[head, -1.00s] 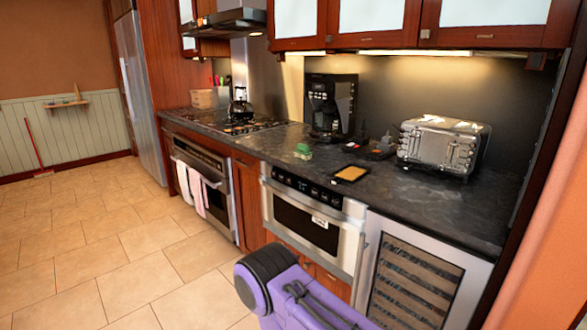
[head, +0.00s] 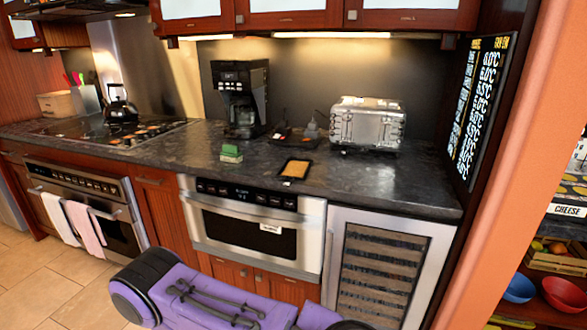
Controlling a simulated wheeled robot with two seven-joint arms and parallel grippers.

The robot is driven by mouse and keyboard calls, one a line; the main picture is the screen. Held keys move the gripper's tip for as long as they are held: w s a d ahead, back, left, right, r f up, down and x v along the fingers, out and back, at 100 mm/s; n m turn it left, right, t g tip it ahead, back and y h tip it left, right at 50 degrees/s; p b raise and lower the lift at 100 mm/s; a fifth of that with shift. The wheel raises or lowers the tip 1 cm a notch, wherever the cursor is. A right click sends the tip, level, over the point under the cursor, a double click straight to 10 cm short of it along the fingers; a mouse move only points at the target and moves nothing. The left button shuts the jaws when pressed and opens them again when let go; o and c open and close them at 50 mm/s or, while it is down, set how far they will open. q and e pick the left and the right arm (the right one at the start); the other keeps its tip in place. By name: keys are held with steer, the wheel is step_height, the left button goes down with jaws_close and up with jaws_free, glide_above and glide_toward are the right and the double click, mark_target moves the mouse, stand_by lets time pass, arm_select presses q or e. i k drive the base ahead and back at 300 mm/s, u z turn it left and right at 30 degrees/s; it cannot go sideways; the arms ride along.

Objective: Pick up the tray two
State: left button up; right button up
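A small dark flat tray (head: 295,160) with a tan-yellow surface lies near the front edge of the dark counter, above the microwave drawer; I cannot tell for sure that it is tray two. A second low black tray-like thing (head: 282,142) with small items sits behind it, against the back part of the counter. A purple and black arm link of mine crosses the bottom of the head view, in front of the cabinets and below the counter. Neither gripper shows, so their fingers cannot be seen.
The steel microwave drawer (head: 252,228) is shut. A green sponge-like block (head: 231,153), a coffee maker (head: 240,98) and a toaster (head: 367,124) stand on the counter (head: 410,182). The counter front right of the small tray is clear. A shelf (head: 560,262) holds bowls at far right.

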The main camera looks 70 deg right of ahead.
mark_target(298, 169)
steer(key=z, duration=0.6)
steer(key=i, duration=0.75)
steer(key=z, duration=0.8)
